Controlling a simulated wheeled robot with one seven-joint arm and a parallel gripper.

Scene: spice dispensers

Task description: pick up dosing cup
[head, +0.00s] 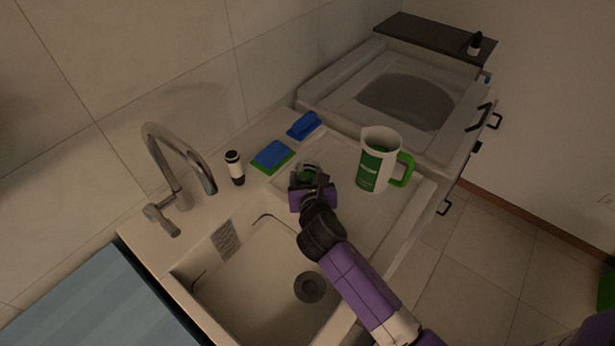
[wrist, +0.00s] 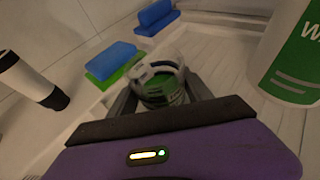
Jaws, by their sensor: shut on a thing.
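The dosing cup (wrist: 160,82) is a small clear cup with green on it, and in the wrist view it sits between the two fingers of my gripper (wrist: 158,100). My gripper is shut on it. In the head view my gripper (head: 314,182) is over the drainboard beside the sink, and the cup (head: 306,171) shows only partly past it. I cannot tell whether the cup touches the drainboard.
A white measuring jug with a green handle (head: 376,160) stands right of my gripper. A blue and green sponge (head: 272,156), a blue brush or sponge (head: 304,125) and a black-and-white bottle (head: 235,168) stand behind and left. The sink basin (head: 262,275) and faucet (head: 178,165) lie left.

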